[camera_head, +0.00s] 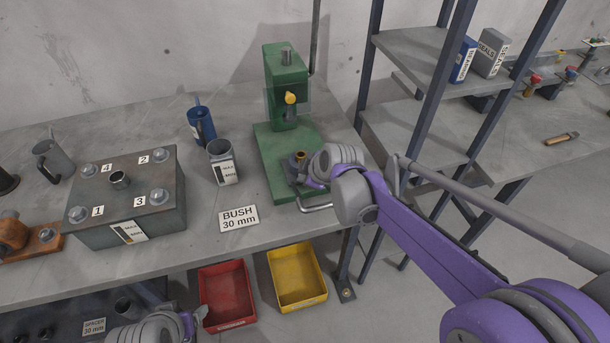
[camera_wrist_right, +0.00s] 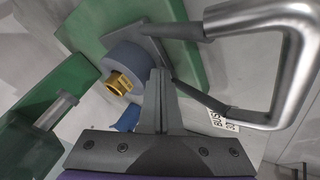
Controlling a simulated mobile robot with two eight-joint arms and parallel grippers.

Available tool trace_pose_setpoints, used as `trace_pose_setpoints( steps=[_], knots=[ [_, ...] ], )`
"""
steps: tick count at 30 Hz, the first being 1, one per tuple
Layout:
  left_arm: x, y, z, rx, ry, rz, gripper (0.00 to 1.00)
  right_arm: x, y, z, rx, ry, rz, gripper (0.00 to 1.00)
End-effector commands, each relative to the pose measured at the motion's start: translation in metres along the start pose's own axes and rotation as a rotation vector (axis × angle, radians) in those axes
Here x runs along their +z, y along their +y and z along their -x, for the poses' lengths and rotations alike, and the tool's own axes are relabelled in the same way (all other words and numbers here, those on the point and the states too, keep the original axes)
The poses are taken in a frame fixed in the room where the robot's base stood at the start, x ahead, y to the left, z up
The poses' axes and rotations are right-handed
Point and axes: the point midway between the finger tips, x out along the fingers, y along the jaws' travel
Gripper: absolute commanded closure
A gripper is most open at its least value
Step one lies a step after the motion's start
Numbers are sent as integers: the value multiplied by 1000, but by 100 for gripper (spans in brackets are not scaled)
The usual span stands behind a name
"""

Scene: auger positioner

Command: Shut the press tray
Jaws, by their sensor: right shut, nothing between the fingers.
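The green press (camera_head: 286,88) stands at the right end of the bench. Its tray, with a metal bar handle (camera_head: 318,208), is at the front of the green base (camera_head: 268,147). In the right wrist view the tray plate (camera_wrist_right: 160,50) carries a grey round holder (camera_wrist_right: 133,62) with a brass bush (camera_wrist_right: 118,83). The bar handle (camera_wrist_right: 296,70) is to the right of my fingers. My right gripper (camera_head: 308,170), also in its wrist view (camera_wrist_right: 160,78), is shut and empty beside the tray, and hides part of it. My left gripper (camera_head: 187,325) is low at the bottom edge, its jaws unclear.
A "BUSH 30 mm" card (camera_head: 239,218), a grey mug (camera_head: 222,162) and a blue mug (camera_head: 201,125) are left of the press. A bolted metal block (camera_head: 125,198) is farther left. Red (camera_head: 227,294) and yellow (camera_head: 297,278) bins sit below. A shelf rack (camera_head: 420,55) stands right.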

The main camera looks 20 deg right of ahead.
Motion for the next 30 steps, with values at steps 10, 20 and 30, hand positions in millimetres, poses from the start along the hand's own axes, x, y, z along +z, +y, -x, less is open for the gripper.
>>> trace_pose_setpoints(
  steps=[10,20,30],
  knots=[
    [0,0,0,0,0,0,29,-11,24,-18,0,0,0,100],
    [-6,0,6,0,5,0,29,-38,82,-62,1,0,0,100],
    [-8,0,8,0,6,0,29,-45,98,-75,3,1,-1,100]
  ],
)
